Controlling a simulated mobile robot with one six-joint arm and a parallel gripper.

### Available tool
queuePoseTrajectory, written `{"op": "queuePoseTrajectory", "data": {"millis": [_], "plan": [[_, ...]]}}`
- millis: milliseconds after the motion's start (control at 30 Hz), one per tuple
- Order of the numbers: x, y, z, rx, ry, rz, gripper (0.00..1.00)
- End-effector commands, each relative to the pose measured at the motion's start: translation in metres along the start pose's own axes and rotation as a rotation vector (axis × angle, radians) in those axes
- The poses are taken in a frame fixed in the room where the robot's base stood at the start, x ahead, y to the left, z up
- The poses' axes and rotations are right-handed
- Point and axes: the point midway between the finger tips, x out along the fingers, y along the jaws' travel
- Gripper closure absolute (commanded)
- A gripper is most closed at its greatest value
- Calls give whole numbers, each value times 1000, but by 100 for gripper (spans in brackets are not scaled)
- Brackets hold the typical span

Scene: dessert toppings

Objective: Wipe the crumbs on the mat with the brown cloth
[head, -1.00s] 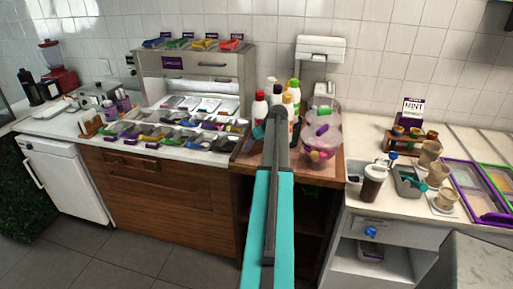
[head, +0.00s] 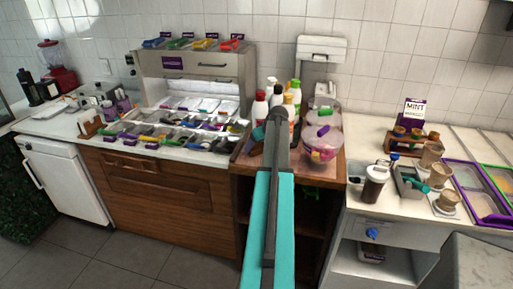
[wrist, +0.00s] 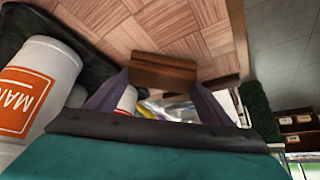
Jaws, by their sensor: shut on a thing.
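In the wrist view, a flat brown piece (wrist: 163,72), which looks like the brown cloth, sits between the tips of my gripper (wrist: 158,90). The gripper is shut on it, over a wooden surface with a parquet pattern. In the head view, my teal and grey arm hides the gripper and most of what is under it. I cannot make out any crumbs, and I cannot tell for sure which surface is the mat.
In the wrist view, a white bottle with an orange label (wrist: 30,90) stands close at left on a black tray (wrist: 95,62). In the head view, several sauce bottles (head: 294,92) and a clear tub (head: 322,150) crowd the wooden counter. Cups (head: 430,152) stand at right.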

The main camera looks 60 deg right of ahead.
Motion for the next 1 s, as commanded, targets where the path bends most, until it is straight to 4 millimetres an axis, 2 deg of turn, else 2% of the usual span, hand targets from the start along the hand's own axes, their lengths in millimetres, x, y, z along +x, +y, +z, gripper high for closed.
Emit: {"op": "queuePoseTrajectory", "data": {"millis": [33, 400, 833, 1000], "plan": [[-4, 6, 1, 2, 9, 22, 58], [-9, -14, 14, 2, 7, 14, 58], [-10, -17, 14, 2, 6, 10, 58], [-17, -18, 9, 2, 6, 9, 58]]}}
